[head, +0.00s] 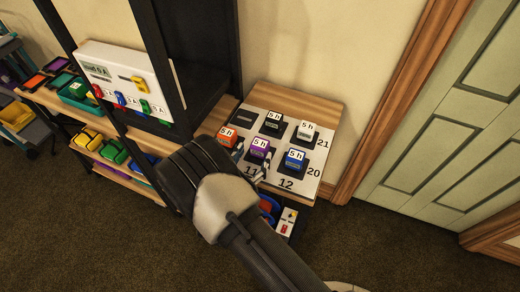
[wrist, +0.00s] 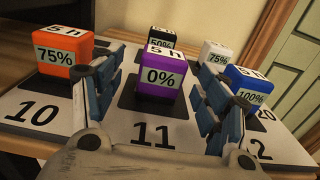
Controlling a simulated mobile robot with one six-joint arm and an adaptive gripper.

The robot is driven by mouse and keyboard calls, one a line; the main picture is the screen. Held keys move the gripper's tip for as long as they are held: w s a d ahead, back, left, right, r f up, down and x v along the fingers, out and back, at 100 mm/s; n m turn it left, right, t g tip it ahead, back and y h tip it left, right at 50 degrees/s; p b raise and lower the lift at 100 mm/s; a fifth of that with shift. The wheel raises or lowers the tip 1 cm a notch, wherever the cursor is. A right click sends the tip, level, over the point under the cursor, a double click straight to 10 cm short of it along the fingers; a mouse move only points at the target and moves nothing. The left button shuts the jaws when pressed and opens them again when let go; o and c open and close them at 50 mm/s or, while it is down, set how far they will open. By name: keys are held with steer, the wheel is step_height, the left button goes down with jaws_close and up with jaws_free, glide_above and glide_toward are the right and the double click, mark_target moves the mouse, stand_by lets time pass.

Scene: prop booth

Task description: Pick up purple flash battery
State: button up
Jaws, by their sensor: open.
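The purple flash battery (wrist: 160,84) stands upright on a dark pad above the number 11. Its front label reads 0% and its top reads 5 h. It also shows in the head view (head: 259,150), partly beside my gripper. My gripper (wrist: 158,92) is open, with one blue-padded finger on each side of the purple battery in the wrist view. I cannot tell whether either finger touches it. In the head view my gripper (head: 252,168) is at the board's front left, and my arm hides part of the board.
An orange battery (wrist: 64,56) stands left, a blue battery (wrist: 248,90) right, with white (wrist: 214,58) and black (wrist: 160,39) ones behind. All stand on a numbered white board (head: 313,168). A dark post and shelf with bins (head: 75,90) are left; a green door (head: 450,140) is right.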

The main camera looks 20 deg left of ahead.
mark_target(257, 152)
steer(key=w, duration=0.1)
steer(key=w+b, duration=0.1)
steer(key=w, duration=0.3)
steer(key=shift+d, duration=0.4)
steer(key=shift+c, duration=0.3)
steer(key=c, duration=1.3)
